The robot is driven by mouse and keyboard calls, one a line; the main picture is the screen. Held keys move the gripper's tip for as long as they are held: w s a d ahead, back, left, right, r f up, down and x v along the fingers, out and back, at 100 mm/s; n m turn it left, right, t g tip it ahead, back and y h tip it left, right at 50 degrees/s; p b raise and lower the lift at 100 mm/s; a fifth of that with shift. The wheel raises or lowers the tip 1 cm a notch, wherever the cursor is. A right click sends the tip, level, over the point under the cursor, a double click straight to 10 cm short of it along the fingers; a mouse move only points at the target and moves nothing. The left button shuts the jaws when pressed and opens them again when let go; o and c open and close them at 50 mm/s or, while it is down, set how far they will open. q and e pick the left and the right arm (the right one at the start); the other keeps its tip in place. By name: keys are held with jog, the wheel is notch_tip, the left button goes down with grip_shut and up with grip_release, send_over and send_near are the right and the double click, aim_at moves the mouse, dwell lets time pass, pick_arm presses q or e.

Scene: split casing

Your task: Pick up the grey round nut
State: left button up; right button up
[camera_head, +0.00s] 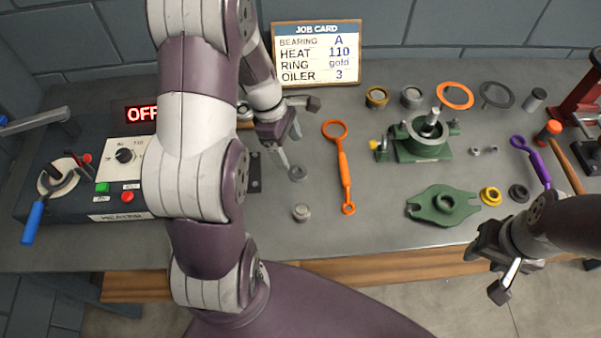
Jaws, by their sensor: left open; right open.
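A small grey ring-shaped piece (297,174), which looks like the grey round nut, lies flat on the bench left of the orange wrench. My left gripper (290,148) points down just above and behind it, open and empty, with one fingertip close to the piece. I cannot tell whether they touch. A darker round nut (518,193) lies at the right beside a yellow one (491,196). My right gripper (487,275) is open and empty, in front of the bench's front edge at the lower right.
An orange ring wrench (344,170) and a short grey cylinder (301,212) lie near the piece. A green housing (422,143) and green flange (443,205) stand to the right. The heater (75,205) is at the left; my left arm hides part of it.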

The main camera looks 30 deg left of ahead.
aim_at(299, 175)
pick_arm(q)
jog(key=x, duration=0.2)
jog(key=shift+d+f, duration=0.1)
jog(key=shift+f, duration=0.2)
jog(key=x, duration=0.5)
jog(key=shift+a+f+b, duration=0.25)
jog(key=shift+b, duration=0.1)
jog(key=shift+s, duration=0.1)
jog(key=shift+c, duration=0.8)
jog(key=c, duration=1.1)
jog(key=shift+o, duration=0.2)
